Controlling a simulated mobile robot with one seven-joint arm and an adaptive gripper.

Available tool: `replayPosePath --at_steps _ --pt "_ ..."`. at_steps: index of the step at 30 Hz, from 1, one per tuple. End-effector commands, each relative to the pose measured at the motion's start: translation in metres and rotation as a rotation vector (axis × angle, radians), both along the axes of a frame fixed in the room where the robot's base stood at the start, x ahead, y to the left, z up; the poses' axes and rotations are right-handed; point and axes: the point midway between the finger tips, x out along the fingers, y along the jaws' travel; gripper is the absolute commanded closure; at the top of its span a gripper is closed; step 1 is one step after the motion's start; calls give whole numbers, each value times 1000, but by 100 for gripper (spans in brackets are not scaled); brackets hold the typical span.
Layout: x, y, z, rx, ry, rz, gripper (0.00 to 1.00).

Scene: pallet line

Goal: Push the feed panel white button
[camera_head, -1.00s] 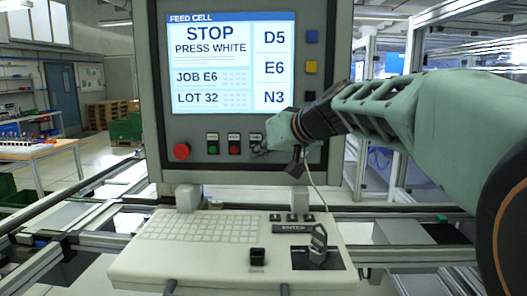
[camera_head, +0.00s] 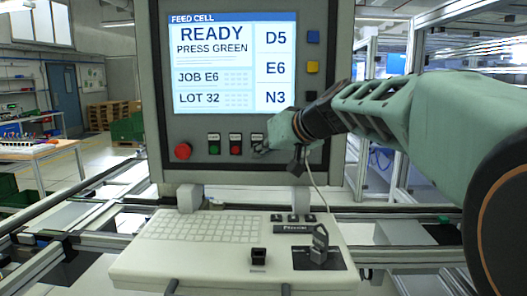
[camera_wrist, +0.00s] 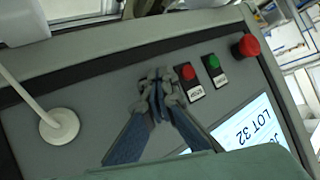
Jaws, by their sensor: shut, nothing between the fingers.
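The feed panel (camera_head: 190,125) stands upright, and its screen (camera_head: 232,62) reads "READY" and "PRESS GREEN". My gripper (camera_head: 262,149) is shut and empty, with its fingertips at the panel face just right of the red button (camera_head: 235,151). The white button is hidden behind the fingertips; only the label (camera_head: 257,137) above that spot shows. Whether the tips touch the button I cannot tell. In the wrist view, my closed fingers (camera_wrist: 158,82) are beside the red button (camera_wrist: 188,72) and cover the same spot. The green button (camera_head: 214,150) is farther left.
A large red mushroom button (camera_head: 182,151) sits at the panel's lower left. Blue (camera_head: 313,37) and yellow (camera_head: 313,67) buttons line the screen's right side. A keyboard console (camera_head: 190,255) juts out below. A cable hangs beside my gripper.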

Motion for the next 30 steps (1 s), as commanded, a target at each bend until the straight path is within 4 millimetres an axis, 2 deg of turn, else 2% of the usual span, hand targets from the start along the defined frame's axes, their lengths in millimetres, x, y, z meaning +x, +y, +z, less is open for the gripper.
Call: replayPosePath --at_steps 13,23,30 --pt "-16 0 -1 1 -2 -1 100" --pt "-18 0 0 1 -1 0 100" --pt "-38 0 -2 0 -3 1 100"
